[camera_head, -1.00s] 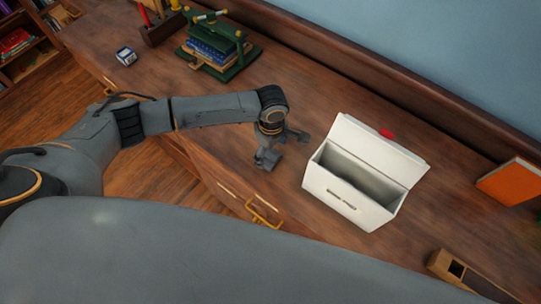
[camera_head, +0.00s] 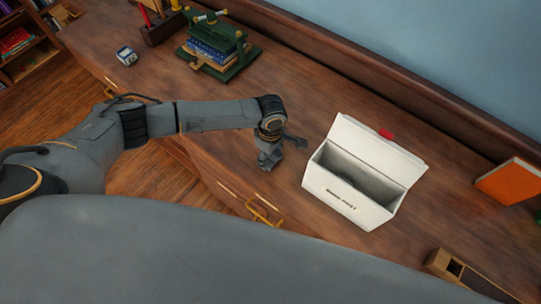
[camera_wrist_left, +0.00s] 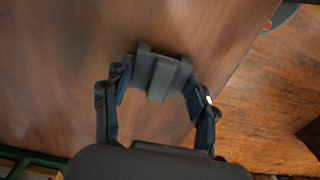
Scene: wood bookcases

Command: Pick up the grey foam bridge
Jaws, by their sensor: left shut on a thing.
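The grey foam bridge (camera_wrist_left: 163,73) is a small dark grey block with a raised middle strip, seen in the left wrist view. It sits between the two fingertips of my left gripper (camera_wrist_left: 160,80), which is shut on it. In the head view my left gripper (camera_head: 272,150) points down near the front edge of the desk, left of the white box. The bridge is hard to tell from the grey fingers there. Whether it touches the desk is unclear. My right gripper is not in view.
An open white box (camera_head: 342,200) stands right of my left gripper. A green book press (camera_head: 235,66) and a small blue-white box (camera_head: 126,56) are at the back left. An orange book (camera_head: 508,182) and a wooden holder (camera_head: 445,266) are at the right. Bare desk (camera_head: 305,90) lies behind.

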